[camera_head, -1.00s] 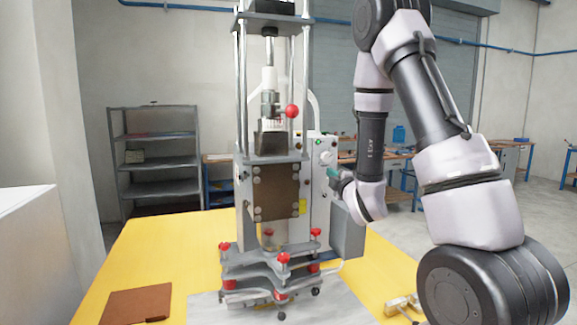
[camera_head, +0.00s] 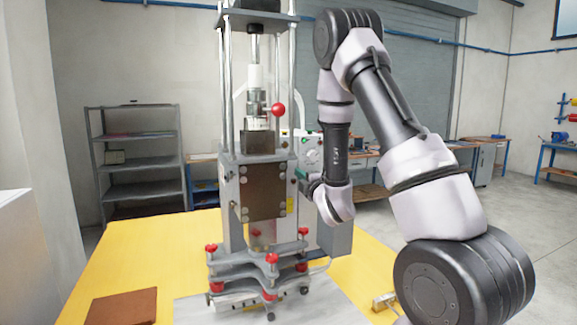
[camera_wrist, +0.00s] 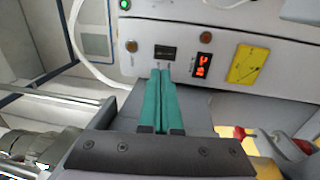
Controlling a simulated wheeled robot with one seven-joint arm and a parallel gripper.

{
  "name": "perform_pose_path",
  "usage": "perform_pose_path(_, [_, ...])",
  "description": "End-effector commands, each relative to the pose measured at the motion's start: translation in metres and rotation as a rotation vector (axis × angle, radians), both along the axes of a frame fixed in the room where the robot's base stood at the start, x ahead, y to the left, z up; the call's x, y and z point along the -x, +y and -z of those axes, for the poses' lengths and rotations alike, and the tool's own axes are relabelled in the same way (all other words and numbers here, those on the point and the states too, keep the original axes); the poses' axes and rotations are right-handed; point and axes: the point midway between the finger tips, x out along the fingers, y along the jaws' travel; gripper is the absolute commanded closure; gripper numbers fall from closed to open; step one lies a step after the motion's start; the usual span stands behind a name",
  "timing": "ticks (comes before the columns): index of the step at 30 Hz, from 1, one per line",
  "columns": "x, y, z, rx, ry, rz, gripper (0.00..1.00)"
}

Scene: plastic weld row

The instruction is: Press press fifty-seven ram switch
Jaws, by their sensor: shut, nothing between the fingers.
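The press (camera_head: 262,190) stands on the yellow table, a tall grey machine with chrome columns and a red ball knob. Its pale control panel (camera_head: 309,150) is on its right side and also fills the upper wrist view (camera_wrist: 225,45). There I see a black rectangular switch (camera_wrist: 165,52), a red lit display (camera_wrist: 203,66), two brown round buttons and a green one. I cannot read which control is the ram switch. My gripper (camera_wrist: 161,70) is shut and empty, its teal fingers just below the black switch. Contact cannot be told. In the head view my gripper (camera_head: 300,173) is beside the panel.
The yellow table (camera_head: 150,250) has a brown folder (camera_head: 122,307) at its front left. Red-capped clamps (camera_head: 270,258) stand around the press base. A grey box (camera_head: 335,236) hangs under the panel. A grey shelf (camera_head: 138,163) stands behind.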

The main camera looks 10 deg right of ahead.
Motion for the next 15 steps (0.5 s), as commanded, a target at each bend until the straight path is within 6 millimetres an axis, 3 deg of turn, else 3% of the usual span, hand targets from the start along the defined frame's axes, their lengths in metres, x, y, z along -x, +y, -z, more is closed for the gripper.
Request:
perform_pose_path(9, [-0.065, 0.013, -0.008, 0.001, -0.001, 0.0, 1.0])
perform_pose_path(15, [-0.089, 0.018, -0.011, 0.0, -0.001, 0.0, 1.0])
